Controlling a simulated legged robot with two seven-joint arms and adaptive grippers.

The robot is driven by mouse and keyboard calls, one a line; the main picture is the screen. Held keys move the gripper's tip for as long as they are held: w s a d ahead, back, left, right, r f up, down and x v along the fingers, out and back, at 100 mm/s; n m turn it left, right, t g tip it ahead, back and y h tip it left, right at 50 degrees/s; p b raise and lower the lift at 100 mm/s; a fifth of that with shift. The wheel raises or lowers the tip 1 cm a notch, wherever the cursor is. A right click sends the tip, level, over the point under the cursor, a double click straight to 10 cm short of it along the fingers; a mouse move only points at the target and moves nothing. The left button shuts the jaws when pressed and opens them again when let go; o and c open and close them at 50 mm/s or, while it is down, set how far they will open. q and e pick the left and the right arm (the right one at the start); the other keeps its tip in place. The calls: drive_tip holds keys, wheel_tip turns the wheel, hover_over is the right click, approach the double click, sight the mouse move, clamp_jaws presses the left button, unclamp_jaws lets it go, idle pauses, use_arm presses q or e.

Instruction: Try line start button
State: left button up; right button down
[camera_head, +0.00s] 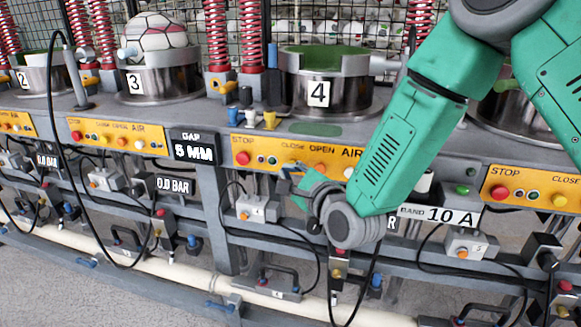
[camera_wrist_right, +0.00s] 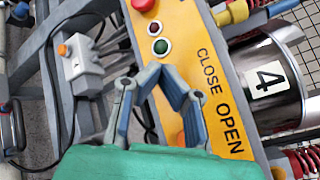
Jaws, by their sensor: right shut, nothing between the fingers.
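No button in view carries a readable line start label. The yellow control panel of station 4 (camera_head: 285,152) has a red stop button (camera_head: 242,157), small dark red and green buttons (camera_head: 272,160), and orange buttons (camera_head: 320,168). In the right wrist view the panel (camera_wrist_right: 207,75) shows the red stop button (camera_wrist_right: 143,4) and a green button (camera_wrist_right: 161,46). My right gripper (camera_head: 290,176) is shut and empty, in front of this panel's lower edge; its fingertips (camera_wrist_right: 160,72) appear just below the green button in the wrist view. Contact cannot be told. My left gripper is out of view.
A grey box with an orange button (camera_head: 243,216) hangs below the panel. Another grey box with a green button (camera_head: 462,189) is right of my forearm. Black cables (camera_head: 312,250) loop below. Station 4's metal cup (camera_head: 345,92) stands above; a ball (camera_head: 157,33) sits at station 3.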

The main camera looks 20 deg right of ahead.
drive_tip(key=shift+s+a, duration=0.25)
drive_tip(key=shift+s, duration=0.1)
drive_tip(key=shift+s, duration=0.1)
drive_tip(key=s+a, duration=0.1)
drive_tip(key=s, duration=0.1)
drive_tip(key=s+a, duration=0.1)
drive_tip(key=s, duration=0.1)
drive_tip(key=shift+a, duration=0.4)
drive_tip(key=shift+f, duration=0.1)
idle(0.5)
